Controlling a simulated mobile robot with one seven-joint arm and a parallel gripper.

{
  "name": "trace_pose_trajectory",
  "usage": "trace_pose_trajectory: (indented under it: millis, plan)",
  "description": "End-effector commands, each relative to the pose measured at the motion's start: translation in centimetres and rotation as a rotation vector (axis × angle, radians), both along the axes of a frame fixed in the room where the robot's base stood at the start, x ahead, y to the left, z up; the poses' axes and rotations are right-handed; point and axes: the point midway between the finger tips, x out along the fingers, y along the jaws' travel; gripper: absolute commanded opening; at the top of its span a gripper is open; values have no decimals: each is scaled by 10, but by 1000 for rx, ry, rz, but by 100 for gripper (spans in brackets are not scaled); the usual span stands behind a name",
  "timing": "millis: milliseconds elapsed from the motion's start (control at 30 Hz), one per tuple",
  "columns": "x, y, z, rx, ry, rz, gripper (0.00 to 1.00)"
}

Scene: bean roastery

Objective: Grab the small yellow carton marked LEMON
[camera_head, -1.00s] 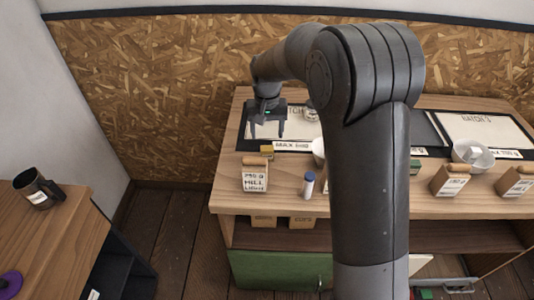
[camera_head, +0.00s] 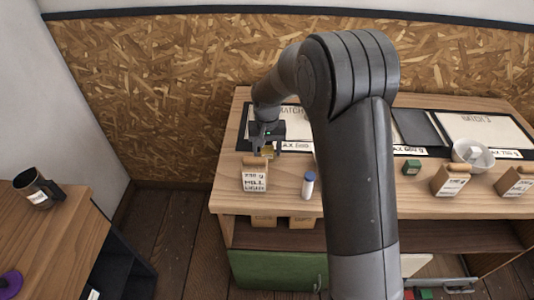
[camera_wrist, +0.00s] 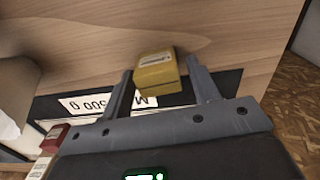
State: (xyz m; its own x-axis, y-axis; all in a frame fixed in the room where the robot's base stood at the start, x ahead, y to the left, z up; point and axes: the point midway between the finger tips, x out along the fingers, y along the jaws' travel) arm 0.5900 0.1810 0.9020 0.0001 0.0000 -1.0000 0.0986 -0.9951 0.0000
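The small yellow carton (camera_head: 268,151) stands at the front edge of the left mat on the wooden counter, behind a paper bag. In the wrist view the yellow carton (camera_wrist: 158,75) lies between the tips of my two fingers, with a label strip on its top that is too small to read. My gripper (camera_wrist: 160,70) is open, one finger on each side of the carton. A gap shows on the left; the right finger is very close, and I cannot tell if it touches. In the head view my gripper (camera_head: 266,148) is low over the carton and partly hides it.
A paper bag (camera_head: 255,178) stands just in front of the carton. A white bottle with a blue cap (camera_head: 308,187) stands to the right. A green carton (camera_head: 411,167), a white bowl (camera_head: 473,153) and more bags stand farther right. A mug (camera_head: 38,188) is on the left table.

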Motion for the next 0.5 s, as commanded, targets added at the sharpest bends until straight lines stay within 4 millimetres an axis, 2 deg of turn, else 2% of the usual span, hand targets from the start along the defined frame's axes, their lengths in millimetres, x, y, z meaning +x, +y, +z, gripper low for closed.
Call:
trace_pose_trajectory:
  millis: [33, 400, 500]
  plan:
    - [0, 0, 0, 0, 0, 0, 51]
    - [0, 0, 0, 0, 0, 0, 21]
    - [0, 0, 0, 0, 0, 0, 16]
